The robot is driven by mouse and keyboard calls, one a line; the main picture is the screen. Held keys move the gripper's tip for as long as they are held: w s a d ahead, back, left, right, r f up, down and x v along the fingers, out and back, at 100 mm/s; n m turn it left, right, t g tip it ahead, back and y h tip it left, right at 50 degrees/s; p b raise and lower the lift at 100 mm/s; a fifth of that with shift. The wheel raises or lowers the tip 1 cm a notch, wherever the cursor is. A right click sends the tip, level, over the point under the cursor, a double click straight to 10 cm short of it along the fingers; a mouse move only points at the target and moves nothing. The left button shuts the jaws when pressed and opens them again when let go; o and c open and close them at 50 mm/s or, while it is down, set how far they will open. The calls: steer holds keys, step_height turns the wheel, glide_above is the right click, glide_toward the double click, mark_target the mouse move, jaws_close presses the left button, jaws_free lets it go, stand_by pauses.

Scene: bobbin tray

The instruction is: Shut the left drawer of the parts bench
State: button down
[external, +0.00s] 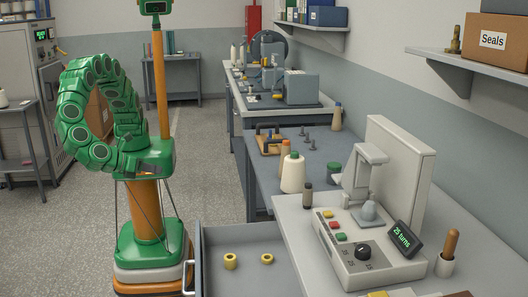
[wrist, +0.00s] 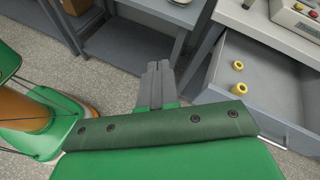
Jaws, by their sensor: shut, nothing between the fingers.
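The open grey drawer (external: 222,226) sticks out to the left from under the parts bench (external: 294,222) in the external view. A pale handle (external: 188,277) is on its left front. Two yellow ring-shaped bobbins (external: 230,261) lie inside, apart from each other. In the wrist view the open drawer (wrist: 262,50) is at the right with the same bobbins (wrist: 238,65). My gripper (wrist: 159,66) is shut and empty, pointing up in the wrist view, left of the drawer and apart from it.
A winding machine (external: 365,258) stands on the bench top. Grey floor (external: 60,235) is clear left of my base. Bench legs and a low shelf (wrist: 128,42) show ahead in the wrist view.

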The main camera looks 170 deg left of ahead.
steer(key=w+d+f+m+t+y, duration=0.2)
steer(key=w+f+m+y, duration=0.15)
steer(key=w+f, duration=0.6)
steer(key=w+d+f+m+t+y, duration=0.25)
steer(key=w+f+m, duration=0.35)
steer(key=f, duration=0.6)
steer(key=w+a+n, duration=0.1)
steer(key=a, duration=1.3)
steer(key=shift+a+r, duration=0.2)
steer(key=shift+r, duration=0.05)
steer(key=shift+n, duration=0.25)
